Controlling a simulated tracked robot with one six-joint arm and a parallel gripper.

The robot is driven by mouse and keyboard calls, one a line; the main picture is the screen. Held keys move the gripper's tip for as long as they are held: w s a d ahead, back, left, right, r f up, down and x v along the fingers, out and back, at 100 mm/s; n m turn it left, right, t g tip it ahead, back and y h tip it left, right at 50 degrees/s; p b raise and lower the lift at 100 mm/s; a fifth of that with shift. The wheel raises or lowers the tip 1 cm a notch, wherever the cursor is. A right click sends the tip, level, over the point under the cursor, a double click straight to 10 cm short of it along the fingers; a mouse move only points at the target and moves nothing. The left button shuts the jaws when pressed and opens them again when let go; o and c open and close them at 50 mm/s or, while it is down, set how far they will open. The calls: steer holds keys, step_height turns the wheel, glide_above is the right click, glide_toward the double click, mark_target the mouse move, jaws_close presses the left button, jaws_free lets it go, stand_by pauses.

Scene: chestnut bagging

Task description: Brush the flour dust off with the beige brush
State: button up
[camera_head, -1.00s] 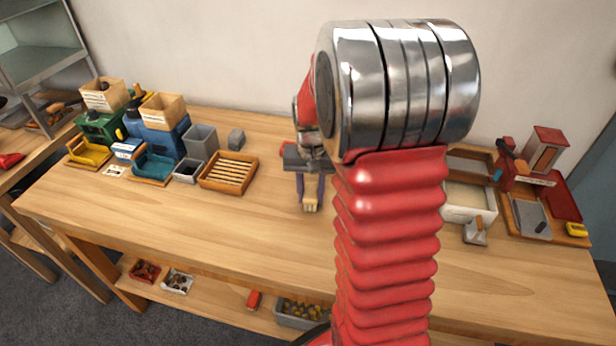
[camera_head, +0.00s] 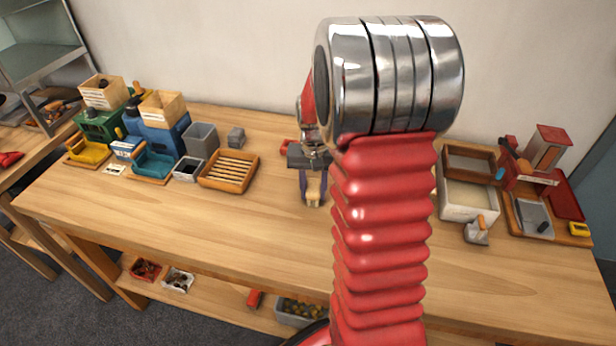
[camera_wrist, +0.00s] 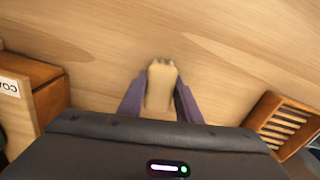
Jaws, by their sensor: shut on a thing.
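My gripper (camera_head: 313,190) is shut on the beige brush (camera_wrist: 161,86), over the middle of the bench. In the wrist view the purple fingers (camera_wrist: 161,100) press on both sides of the brush, and its grey-tipped end points away from the palm. In the head view the brush (camera_head: 313,202) shows as a small pale end below the fingers. I cannot tell whether it touches the wood. No flour dust can be made out in either view.
A slatted wooden tray (camera_head: 254,181) lies left of my gripper, with bins and green and blue machines beyond it. On the right are a pale box (camera_head: 462,213), a scoop (camera_head: 477,233) and a red machine (camera_head: 546,150). The front middle of the bench (camera_head: 260,225) is clear.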

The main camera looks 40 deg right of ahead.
mark_target(312, 193)
steer(key=shift+s+a, duration=0.8)
steer(key=shift+s+r, duration=0.15)
steer(key=shift+r, duration=0.05)
steer(key=shift+d+r, duration=0.15)
steer(key=shift+r, duration=0.8)
steer(key=shift+a+r, duration=0.2)
steer(key=shift+r, duration=2.75)
